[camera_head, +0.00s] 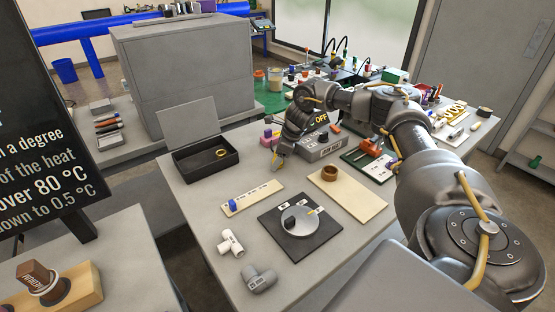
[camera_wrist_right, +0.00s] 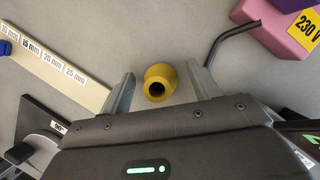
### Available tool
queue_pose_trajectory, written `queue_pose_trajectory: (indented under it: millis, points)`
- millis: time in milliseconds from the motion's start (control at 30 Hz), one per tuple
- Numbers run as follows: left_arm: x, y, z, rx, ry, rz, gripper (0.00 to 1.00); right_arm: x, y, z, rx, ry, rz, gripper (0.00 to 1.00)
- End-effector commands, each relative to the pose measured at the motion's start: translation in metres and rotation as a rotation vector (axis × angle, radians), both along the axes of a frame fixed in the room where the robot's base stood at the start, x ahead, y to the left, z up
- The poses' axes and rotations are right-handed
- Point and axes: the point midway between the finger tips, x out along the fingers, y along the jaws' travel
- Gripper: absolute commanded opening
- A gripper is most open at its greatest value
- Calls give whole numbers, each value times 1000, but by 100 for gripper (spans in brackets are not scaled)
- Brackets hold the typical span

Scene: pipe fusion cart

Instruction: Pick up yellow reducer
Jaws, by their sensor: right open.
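The yellow reducer (camera_wrist_right: 158,75) shows in the right wrist view as a short rounded yellow fitting with a dark bore facing the camera. It is between the two fingers of my right gripper (camera_wrist_right: 162,84), with a gap on each side. The fingers are open and grey table shows around them. In the head view my right gripper (camera_head: 278,160) is low over the table between the black box and the grey "OFF" unit. The reducer is mostly hidden there. My left gripper is not in view.
A pink and purple block (camera_wrist_right: 285,28) and a dark bent rod (camera_wrist_right: 236,38) are close to the right finger. A size strip (camera_wrist_right: 55,55) lies to the left. In the head view, an open black box (camera_head: 205,165) and a round-plate fixture (camera_head: 300,225) stand nearby.

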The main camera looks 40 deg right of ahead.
Motion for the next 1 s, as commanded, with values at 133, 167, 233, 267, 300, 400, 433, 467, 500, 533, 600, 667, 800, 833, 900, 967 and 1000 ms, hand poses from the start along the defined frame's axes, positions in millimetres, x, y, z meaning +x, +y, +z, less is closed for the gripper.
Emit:
queue_pose_trajectory:
  millis: [133, 167, 233, 267, 300, 400, 433, 467, 500, 533, 600, 667, 800, 833, 900, 967, 1000]
  points:
    - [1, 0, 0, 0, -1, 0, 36, 1, 0, -2, 0, 0, 0, 61]
    - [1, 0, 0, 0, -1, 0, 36, 1, 0, -2, 0, 0, 0, 61]
    - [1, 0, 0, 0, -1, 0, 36, 1, 0, -2, 0, 0, 0, 61]
    - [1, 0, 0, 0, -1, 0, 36, 1, 0, -2, 0, 0, 0, 59]
    - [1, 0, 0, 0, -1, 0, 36, 1, 0, -2, 0, 0, 0, 53]
    - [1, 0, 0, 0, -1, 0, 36, 1, 0, -2, 0, 0, 0, 40]
    - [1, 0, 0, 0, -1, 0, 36, 1, 0, -2, 0, 0, 0, 36]
    - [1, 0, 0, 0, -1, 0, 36, 1, 0, -2, 0, 0, 0, 32]
    - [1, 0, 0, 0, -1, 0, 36, 1, 0, -2, 0, 0, 0, 27]
    - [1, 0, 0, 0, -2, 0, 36, 1, 0, -2, 0, 0, 0, 23]
    - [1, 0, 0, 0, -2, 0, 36, 1, 0, -2, 0, 0, 0, 14]
    - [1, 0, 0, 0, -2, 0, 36, 1, 0, -2, 0, 0, 0, 14]
    - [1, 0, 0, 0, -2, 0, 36, 1, 0, -2, 0, 0, 0, 13]
    - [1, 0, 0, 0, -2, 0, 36, 1, 0, -1, 1, -1, 0, 13]
    - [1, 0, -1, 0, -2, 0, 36, 1, 0, 0, 0, -2, 1, 13]
    - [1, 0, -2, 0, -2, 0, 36, 1, 0, 3, 1, -3, 1, 13]
    - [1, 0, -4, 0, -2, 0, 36, 2, 0, 6, 1, -3, 1, 13]
